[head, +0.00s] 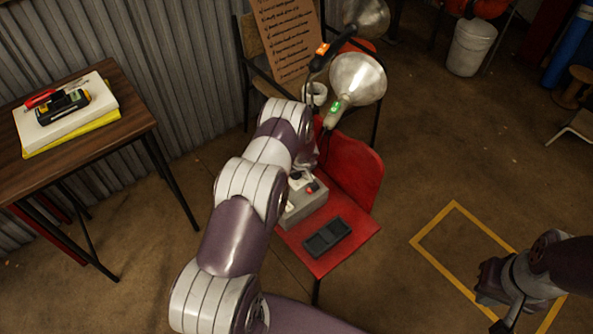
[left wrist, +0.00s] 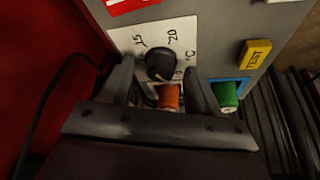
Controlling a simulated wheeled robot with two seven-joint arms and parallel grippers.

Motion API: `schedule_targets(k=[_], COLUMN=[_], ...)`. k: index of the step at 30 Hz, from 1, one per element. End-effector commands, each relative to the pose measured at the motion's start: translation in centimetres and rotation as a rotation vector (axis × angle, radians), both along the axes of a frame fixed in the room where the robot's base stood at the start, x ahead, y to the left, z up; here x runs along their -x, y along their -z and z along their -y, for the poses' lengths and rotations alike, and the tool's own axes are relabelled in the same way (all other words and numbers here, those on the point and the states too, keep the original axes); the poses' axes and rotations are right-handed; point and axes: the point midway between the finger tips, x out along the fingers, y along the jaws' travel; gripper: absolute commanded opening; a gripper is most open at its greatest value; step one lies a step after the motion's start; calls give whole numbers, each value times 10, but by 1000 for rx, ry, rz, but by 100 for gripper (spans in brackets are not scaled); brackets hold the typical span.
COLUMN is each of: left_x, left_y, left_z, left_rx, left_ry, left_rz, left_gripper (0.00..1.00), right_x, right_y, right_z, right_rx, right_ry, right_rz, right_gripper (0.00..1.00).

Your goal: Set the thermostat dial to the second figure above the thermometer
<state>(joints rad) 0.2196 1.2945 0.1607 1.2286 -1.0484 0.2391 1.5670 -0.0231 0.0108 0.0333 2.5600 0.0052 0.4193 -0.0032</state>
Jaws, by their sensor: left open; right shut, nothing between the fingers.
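The thermostat dial (left wrist: 160,65) is a black knob on a white scale plate (left wrist: 185,38) in the left wrist view. The figures 15 and 20 and a °C mark are legible; other figures are hidden or too small. My left gripper (left wrist: 160,76) is open, with one finger on each side of the dial; contact cannot be told. The grey control box (head: 304,207) stands on the red chair (head: 352,178). My right gripper (head: 505,317) is shut and empty at lower right. I cannot tell which object is the thermometer; no reading is legible.
Orange (left wrist: 168,97) and green (left wrist: 228,94) connectors and a yellow TEST button (left wrist: 254,54) are close to the left fingers. A black tray (head: 327,237) lies on the seat. A lamp (head: 357,78) stands behind. A wooden table (head: 130,100) is at left.

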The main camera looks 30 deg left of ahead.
Motion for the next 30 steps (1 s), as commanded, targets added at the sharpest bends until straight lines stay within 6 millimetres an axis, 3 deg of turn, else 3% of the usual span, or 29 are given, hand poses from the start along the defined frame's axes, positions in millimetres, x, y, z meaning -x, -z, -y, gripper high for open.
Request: schedule_targets(k=[8,9,13,14,23,30], left_x=[0,0,0,0,0,0], left_y=[2,2,2,2,2,1], left_z=[-1,-1,-1,0,-1,-1], left_rx=[0,0,0,0,1,0], left_ry=[0,0,0,0,28,159], left_rz=[0,0,0,0,-1,0], left_gripper=[61,55,12,7,7,7], right_x=[0,0,0,0,0,0], right_y=[0,0,0,0,1,1], right_z=[0,0,0,0,0,0], right_rx=[0,0,0,0,0,0], right_ry=[0,0,0,0,0,0], right_rz=[0,0,0,0,0,0], right_gripper=[0,0,0,0,0,0])
